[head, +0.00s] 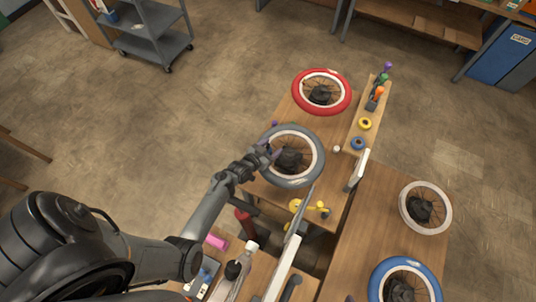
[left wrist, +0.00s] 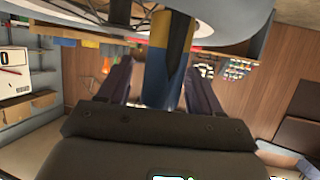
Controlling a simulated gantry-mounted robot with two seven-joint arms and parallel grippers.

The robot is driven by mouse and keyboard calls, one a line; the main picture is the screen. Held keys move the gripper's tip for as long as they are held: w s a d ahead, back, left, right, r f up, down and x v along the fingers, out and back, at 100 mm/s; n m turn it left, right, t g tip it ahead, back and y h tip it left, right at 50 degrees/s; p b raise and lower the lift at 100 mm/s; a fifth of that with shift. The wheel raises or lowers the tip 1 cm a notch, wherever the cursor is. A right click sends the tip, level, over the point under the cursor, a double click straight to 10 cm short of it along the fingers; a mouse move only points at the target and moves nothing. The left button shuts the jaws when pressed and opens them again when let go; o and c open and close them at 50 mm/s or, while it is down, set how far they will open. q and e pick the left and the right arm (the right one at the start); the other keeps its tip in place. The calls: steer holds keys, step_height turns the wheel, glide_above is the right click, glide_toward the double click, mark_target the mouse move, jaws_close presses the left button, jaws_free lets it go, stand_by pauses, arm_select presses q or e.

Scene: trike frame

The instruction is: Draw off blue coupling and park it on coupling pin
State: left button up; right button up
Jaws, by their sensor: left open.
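In the left wrist view a blue cylinder with a yellow band (left wrist: 163,88), apparently the blue coupling, stands between the two dark fingers of my left gripper (left wrist: 160,78). The fingers are open, with a gap on each side of the cylinder. Its upper end meets a pale rounded part. In the head view my left gripper (head: 272,150) is at the left edge of the grey wheel (head: 313,176), and the cylinder is not clear there. I cannot tell which peg is the coupling pin. My right gripper is not in view.
A narrow wooden board (head: 355,160) carries a blue ring (head: 358,143), a yellow ring (head: 365,123) and several coloured-topped pieces. A red wheel (head: 347,101) lies behind the grey one. A white wheel (head: 447,207) and a blue wheel (head: 432,282) lie right. Yellow parts (head: 297,205) are near the grey wheel.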

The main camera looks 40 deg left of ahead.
arm_select(q)
steer(key=c, duration=1.2)
steer(key=shift+o, duration=0.2)
steer(key=shift+r, duration=0.1)
step_height(320, 180, up, 10)
steer(key=shift+p, duration=0.3)
steer(key=shift+r+p, duration=1.9)
steer(key=shift+p, duration=0.25)
